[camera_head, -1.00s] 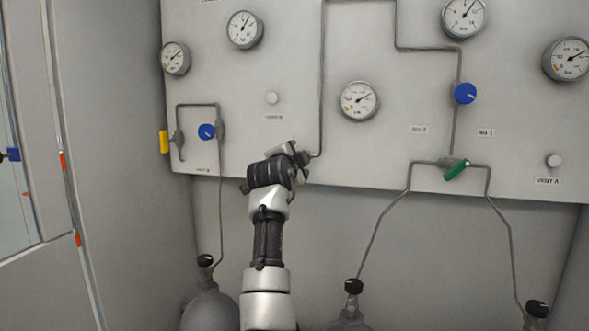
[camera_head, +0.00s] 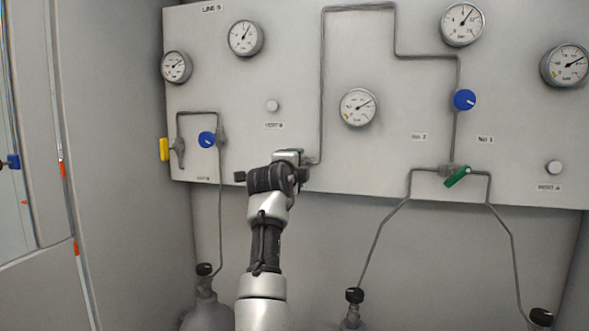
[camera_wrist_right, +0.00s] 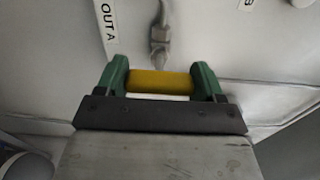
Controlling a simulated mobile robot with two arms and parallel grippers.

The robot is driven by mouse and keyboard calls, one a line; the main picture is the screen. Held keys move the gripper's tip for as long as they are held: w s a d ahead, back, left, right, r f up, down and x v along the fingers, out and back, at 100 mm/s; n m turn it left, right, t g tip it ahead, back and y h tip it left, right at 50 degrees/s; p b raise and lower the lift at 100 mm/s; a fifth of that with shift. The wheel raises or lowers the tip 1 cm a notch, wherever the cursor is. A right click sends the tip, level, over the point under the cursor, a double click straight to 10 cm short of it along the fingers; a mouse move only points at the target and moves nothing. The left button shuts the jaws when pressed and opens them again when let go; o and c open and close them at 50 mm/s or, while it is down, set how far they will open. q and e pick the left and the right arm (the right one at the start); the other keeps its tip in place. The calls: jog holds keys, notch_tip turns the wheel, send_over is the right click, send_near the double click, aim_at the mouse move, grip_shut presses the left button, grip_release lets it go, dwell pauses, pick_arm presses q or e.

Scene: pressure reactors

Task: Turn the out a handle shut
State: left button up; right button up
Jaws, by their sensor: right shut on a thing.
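The out A handle is a yellow bar (camera_wrist_right: 158,84) in the right wrist view, below a metal fitting and close to the "OUT A" label (camera_wrist_right: 108,22). My right gripper (camera_wrist_right: 160,92) has its green fingers at the two ends of the yellow bar and is shut on it. In the head view my right gripper (camera_head: 291,156) is at the panel's lower edge, beside the end of a pipe. There, my own wrist hides the handle. My left gripper is not in view.
The grey panel (camera_head: 400,75) carries gauges, pipes and blue knobs. Another yellow handle (camera_head: 164,149) is at its left edge, and a green handle (camera_head: 457,177) is at the lower right. Gas cylinders (camera_head: 208,313) stand below. A wall is on the left.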

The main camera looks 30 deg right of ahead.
jog(key=o, duration=0.9)
jog(key=shift+o, duration=0.2)
jog(key=shift+s+a+f, duration=0.1)
jog(key=shift+s+a, duration=0.2)
jog(key=shift+a, duration=0.1)
jog(key=b+v, duration=0.3)
jog(key=v, duration=0.6)
jog(key=shift+s+a, duration=0.25)
jog(key=shift+s, duration=0.05)
